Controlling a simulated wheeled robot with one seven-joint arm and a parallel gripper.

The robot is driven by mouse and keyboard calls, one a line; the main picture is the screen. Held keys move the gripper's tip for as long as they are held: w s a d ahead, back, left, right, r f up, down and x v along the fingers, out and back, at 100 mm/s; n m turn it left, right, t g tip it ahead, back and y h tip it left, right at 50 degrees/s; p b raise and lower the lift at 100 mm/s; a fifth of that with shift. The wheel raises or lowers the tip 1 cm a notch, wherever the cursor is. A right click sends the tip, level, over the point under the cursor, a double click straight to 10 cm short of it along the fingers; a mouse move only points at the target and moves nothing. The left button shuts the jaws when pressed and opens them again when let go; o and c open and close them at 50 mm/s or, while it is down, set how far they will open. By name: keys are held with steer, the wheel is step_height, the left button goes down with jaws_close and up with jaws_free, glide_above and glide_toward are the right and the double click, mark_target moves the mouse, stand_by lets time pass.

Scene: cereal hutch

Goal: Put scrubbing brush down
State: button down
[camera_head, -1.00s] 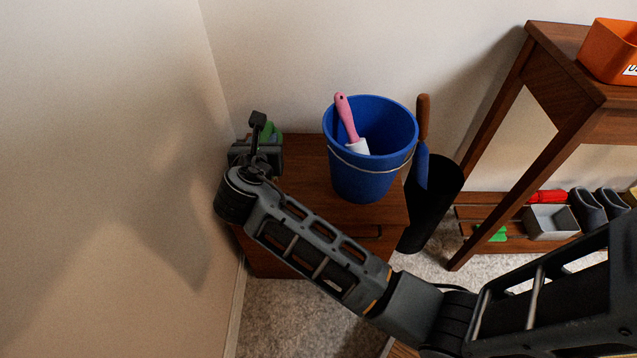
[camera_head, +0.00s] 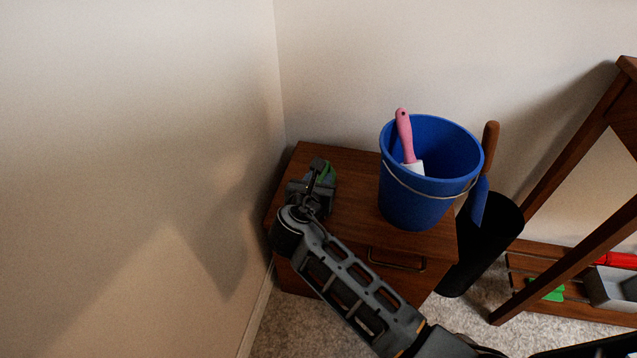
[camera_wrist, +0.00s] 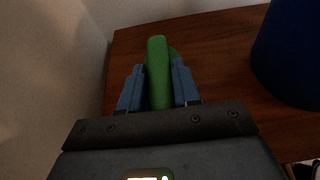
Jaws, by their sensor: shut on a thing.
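My gripper (camera_wrist: 158,88) is shut on the green scrubbing brush (camera_wrist: 157,62), with a blue finger on each side of it in the wrist view. In the head view my gripper (camera_head: 318,186) is over the left part of the brown wooden cabinet top (camera_head: 345,210), and a little of the green brush (camera_head: 327,172) shows beyond it. The brush's lower side is hidden, so I cannot tell whether it touches the cabinet top.
A blue bucket (camera_head: 410,205) with a pink-handled tool (camera_head: 405,135) in it stands on the cabinet, right of my gripper. Walls meet behind and left of the cabinet. A black bin (camera_head: 485,245) stands to the right. Cabinet top between gripper and bucket is clear.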

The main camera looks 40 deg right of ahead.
steer(key=c, duration=0.8)
jaws_free()
steer(key=p+v, duration=0.3)
steer(key=v, duration=0.9)
steer(key=shift+p, duration=0.35)
